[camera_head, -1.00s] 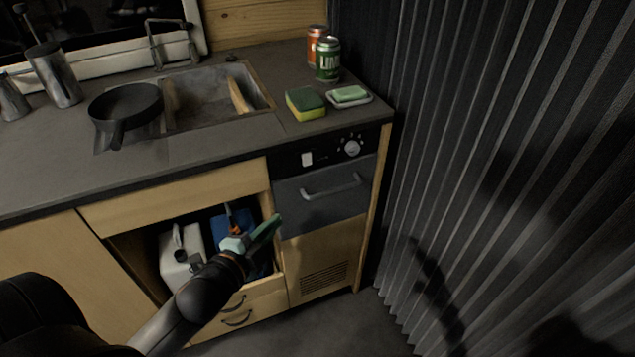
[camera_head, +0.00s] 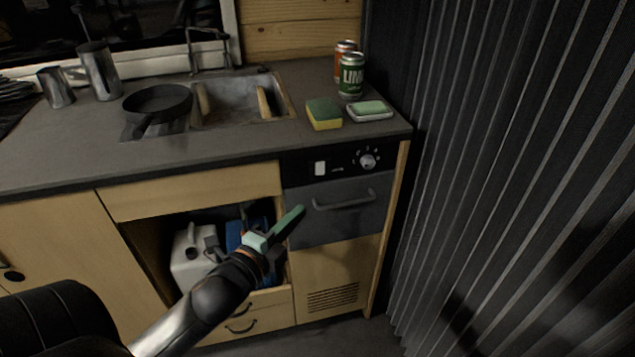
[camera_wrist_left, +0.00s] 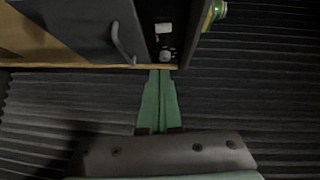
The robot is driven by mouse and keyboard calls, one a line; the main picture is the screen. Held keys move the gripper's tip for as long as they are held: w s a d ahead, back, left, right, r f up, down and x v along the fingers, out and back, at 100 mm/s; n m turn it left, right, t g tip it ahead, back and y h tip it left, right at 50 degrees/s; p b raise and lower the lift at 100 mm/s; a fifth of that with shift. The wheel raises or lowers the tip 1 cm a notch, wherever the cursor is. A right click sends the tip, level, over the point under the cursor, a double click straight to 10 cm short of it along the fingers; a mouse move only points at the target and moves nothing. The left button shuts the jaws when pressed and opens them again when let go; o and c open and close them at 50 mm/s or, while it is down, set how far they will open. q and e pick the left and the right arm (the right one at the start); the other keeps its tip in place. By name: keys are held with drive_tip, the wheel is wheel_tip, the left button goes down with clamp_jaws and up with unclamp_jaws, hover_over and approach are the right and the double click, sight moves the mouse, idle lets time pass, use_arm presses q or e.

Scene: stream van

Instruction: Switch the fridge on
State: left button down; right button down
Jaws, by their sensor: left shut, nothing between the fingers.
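The fridge (camera_head: 338,222) is a dark grey front with a bar handle (camera_head: 344,199), set in the right end of the wooden counter. Its black control panel (camera_head: 336,166) above carries a white rocker switch (camera_head: 320,168) and a round knob (camera_head: 367,161). The wrist view, turned, shows the switch (camera_wrist_left: 163,28) and the knob (camera_wrist_left: 166,55). My left gripper (camera_head: 301,209), with green fingers, is shut and empty, in front of the fridge's left part and below the panel. In the wrist view its fingers (camera_wrist_left: 160,74) point toward the panel. My right gripper is not in view.
A pleated dark curtain (camera_head: 500,150) closes off the right side. On the counter stand a sponge (camera_head: 324,114), a soap dish (camera_head: 369,111), two cans (camera_head: 351,76) and a black pan (camera_head: 158,102). The open cabinet holds a white canister (camera_head: 192,258).

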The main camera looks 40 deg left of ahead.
use_arm(q)
drive_tip(key=shift+w, duration=0.1)
approach(324, 173)
drive_tip(key=w+d, duration=0.3)
drive_tip(key=shift+w+a+f+b, duration=0.15)
drive_tip(key=shift+w+a+b, duration=0.5)
drive_tip(key=shift+w+a, duration=0.9)
drive_tip(key=shift+w+a+f+b, duration=0.1)
drive_tip(key=shift+a+f+b, duration=0.1)
drive_tip(key=shift+f+b, duration=0.4)
drive_tip(key=shift+r+t, duration=0.3)
drive_tip(key=shift+r, duration=0.2)
drive_tip(key=shift+f, duration=0.1)
